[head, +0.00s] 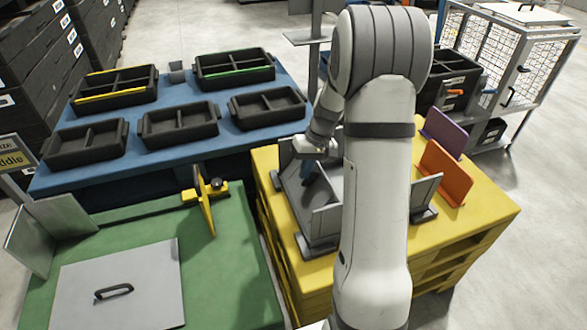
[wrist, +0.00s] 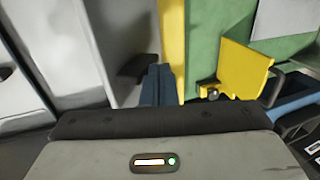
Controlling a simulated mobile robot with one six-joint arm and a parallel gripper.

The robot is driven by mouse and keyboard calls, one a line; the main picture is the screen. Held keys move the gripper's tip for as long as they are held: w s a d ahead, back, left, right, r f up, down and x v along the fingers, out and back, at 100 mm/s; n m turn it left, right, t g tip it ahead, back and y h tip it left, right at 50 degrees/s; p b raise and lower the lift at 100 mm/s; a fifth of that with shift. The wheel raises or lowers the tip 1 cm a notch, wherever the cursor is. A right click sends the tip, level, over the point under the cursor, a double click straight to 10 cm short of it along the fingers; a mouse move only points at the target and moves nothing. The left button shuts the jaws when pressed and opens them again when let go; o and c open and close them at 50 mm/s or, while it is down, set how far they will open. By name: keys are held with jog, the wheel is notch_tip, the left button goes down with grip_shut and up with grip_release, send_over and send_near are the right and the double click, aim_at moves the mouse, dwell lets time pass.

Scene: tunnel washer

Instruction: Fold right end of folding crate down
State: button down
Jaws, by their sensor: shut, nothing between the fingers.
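The grey folding crate (head: 319,226) stands on the yellow pallet stand. Grey upright panels show at its front left, at its back left (head: 286,156) and to the right of my arm (head: 425,190). My arm hides the middle of the crate, so I cannot tell how every wall stands. My gripper (head: 309,178) points down inside the crate's left part. In the wrist view, its blue fingers (wrist: 158,86) are together and empty, beside a light grey crate panel (wrist: 118,40). I cannot tell whether they touch it.
The yellow stand (head: 465,225) also holds a purple panel (head: 445,132) and an orange panel (head: 445,172) at the right. A green table (head: 235,275) with a yellow bracket (head: 206,205) is at the left. A blue table (head: 190,90) behind holds several black trays.

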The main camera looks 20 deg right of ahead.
jog(key=d+f+y+b, duration=0.1)
jog(key=d+f+y, duration=0.1)
jog(key=d+f+y+b, duration=0.1)
jog(key=d+f+y, duration=0.1)
jog(key=d+y, duration=0.1)
jog(key=d+f+y+b, duration=0.1)
jog(key=d+y, duration=0.2)
jog(key=shift+d+f, duration=0.25)
jog(key=shift+f, duration=0.15)
jog(key=shift+d+f+y+b, duration=0.4)
jog(key=shift+f+y+b, duration=0.15)
jog(key=shift+y, duration=0.15)
jog(key=shift+d+f+b, duration=0.35)
jog(key=shift+d+f, duration=0.05)
jog(key=shift+f, duration=0.3)
jog(key=a+r+p+v, duration=0.1)
jog(key=r+p+v, duration=0.1)
jog(key=v, duration=1)
jog(key=shift+p, duration=0.45)
